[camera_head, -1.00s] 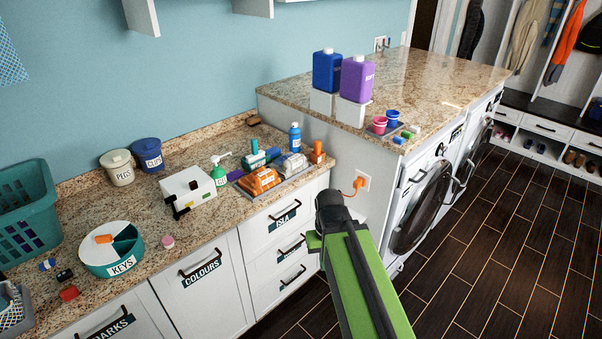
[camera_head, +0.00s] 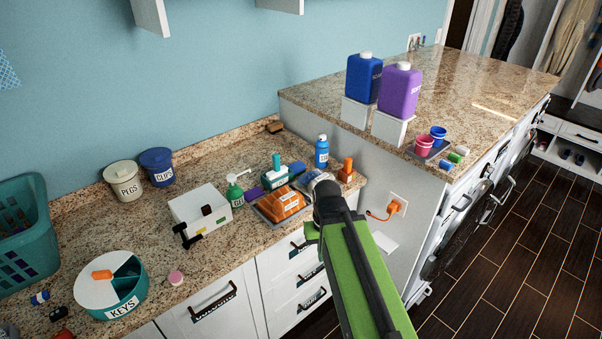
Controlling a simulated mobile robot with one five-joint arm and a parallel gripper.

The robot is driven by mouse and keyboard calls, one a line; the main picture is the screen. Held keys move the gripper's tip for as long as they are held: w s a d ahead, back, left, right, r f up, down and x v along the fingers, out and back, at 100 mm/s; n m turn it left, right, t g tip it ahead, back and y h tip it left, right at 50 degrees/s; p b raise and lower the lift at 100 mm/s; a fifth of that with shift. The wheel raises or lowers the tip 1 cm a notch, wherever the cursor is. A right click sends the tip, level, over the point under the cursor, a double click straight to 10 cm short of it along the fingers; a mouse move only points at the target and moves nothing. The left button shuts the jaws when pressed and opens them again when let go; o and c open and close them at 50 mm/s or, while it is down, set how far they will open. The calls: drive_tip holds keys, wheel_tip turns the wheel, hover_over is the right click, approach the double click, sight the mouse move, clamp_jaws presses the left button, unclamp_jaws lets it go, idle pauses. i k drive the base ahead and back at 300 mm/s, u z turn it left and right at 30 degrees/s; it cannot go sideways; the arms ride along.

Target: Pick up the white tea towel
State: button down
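I cannot make out a white tea towel for certain in this view. A pale, partly white bundle (camera_head: 316,180) lies at the right of the grey tray on the lower counter, partly behind my arm; I cannot tell if it is cloth. A flat white patch (camera_head: 385,242) shows below the wall socket, just right of my arm; I cannot tell what it is. My green and black arm reaches up from the bottom edge to a dark joint in front of the counter's right end. My gripper's fingers are not visible.
The lower counter (camera_head: 150,240) holds a teal basket (camera_head: 25,225), lidded pots, a KEYS drum (camera_head: 125,305), a white box (camera_head: 200,210) and bottles. The raised counter (camera_head: 480,75) holds blue (camera_head: 362,80) and purple (camera_head: 400,92) jugs. An orange plug (camera_head: 393,208) sits below it. Dark floor (camera_head: 500,270) is open at right.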

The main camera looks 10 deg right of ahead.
sight(304, 182)
drive_tip(key=u, duration=0.05)
drive_tip(key=i, duration=0.2)
drive_tip(key=u, duration=4.7)
drive_tip(key=i, duration=0.1)
drive_tip(key=z, duration=1.05)
drive_tip(key=k, duration=1.85)
drive_tip(key=z, duration=0.95)
drive_tip(key=i, duration=0.9)
